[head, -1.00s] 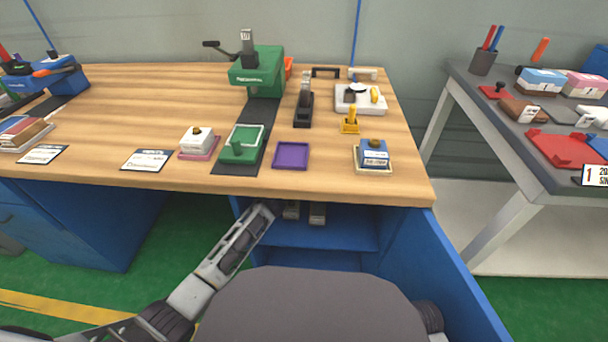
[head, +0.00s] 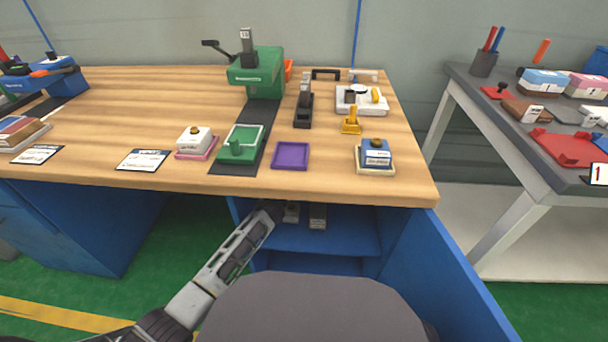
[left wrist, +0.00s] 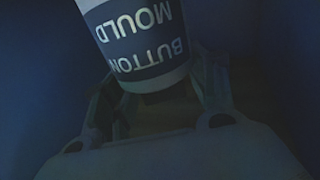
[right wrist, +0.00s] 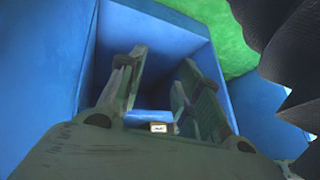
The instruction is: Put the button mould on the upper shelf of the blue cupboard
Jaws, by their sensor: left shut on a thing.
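The button mould (left wrist: 142,40) is a white cylinder with a dark label, seen in the left wrist view. My left gripper (left wrist: 160,95) is shut on it in a dark blue space. In the head view my left gripper (head: 266,216) reaches to the left front of the blue cupboard's upper shelf (head: 325,238), under the bench top; its tips and the mould are hidden there. My right gripper (right wrist: 158,72) shows only in the right wrist view, open and empty, facing a blue-walled space.
Two small grey blocks (head: 291,212) (head: 317,217) stand on the upper shelf, right of my left gripper. The blue cupboard door (head: 440,265) stands open at the right. The wooden bench top (head: 330,190) overhangs the shelf. A small white-labelled thing (right wrist: 162,128) shows in the right wrist view.

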